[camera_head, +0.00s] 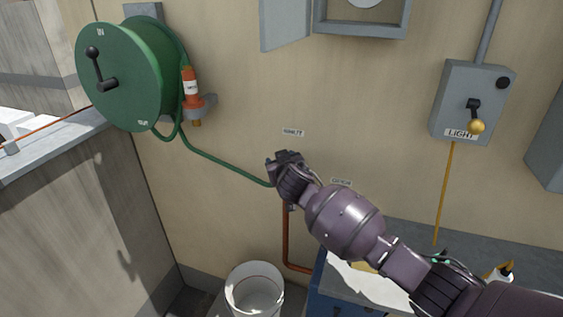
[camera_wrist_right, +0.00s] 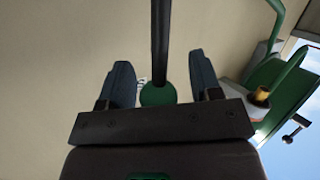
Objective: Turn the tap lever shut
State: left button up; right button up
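My right gripper (camera_head: 278,160) is in front of the wall at the end of the green hose and hides the tap in the head view. A copper pipe (camera_head: 286,236) comes down from behind it. In the right wrist view, the two fingers of my right gripper (camera_wrist_right: 162,85) stand apart. A dark bar (camera_wrist_right: 160,40) ending in a green round piece (camera_wrist_right: 158,94) lies between them, with a gap on each side. It looks like the tap lever, but I cannot tell for sure. My left gripper is not in view.
A bucket (camera_head: 254,290) stands below. A grey switch box (camera_head: 471,100) with a brass-knobbed lever is at the right. A low wall (camera_head: 75,220) is on the left.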

jog(key=v, duration=1)
jog(key=shift+s, duration=0.35)
jog(key=shift+r, duration=0.1)
jog(key=s+d+f+m+g, duration=0.1)
jog(key=s+d+f+g, duration=0.1)
jog(key=s+d+f, duration=0.2)
jog(key=s+d+f+m+g+h, duration=0.1)
jog(key=s+d+f, duration=0.3)
jog(key=s, duration=0.5)
jog(key=s+d+f+m+g+h, duration=0.1)
jog(key=s+d+f+g, duration=0.1)
jog(key=s+d+f, duration=0.3)
jog(key=shift+s+f+g, duration=0.35)
jog(key=shift+s+g, duration=0.05)
jog(key=shift+s, duration=0.25)
jog(key=s+d+f+g, duration=0.1)
jog(key=s+d+g, duration=0.15)
jog(key=s, duration=0.45)
jog(key=s+d+f+g+h, duration=0.1)
jog(key=s+d, duration=0.2)
jog(key=s, duration=0.4)
jog(key=s+d+f+g, duration=0.1)
jog(key=s+d+g, duration=0.15)
jog(key=s, duration=0.45)
jog(key=w+f+t, duration=0.7)
jog(key=f+t, duration=0.1)
jog(key=f, duration=0.2)
jog(key=shift+d+f+t+y, duration=0.15)
jog(key=shift+d+t+y, duration=0.25)
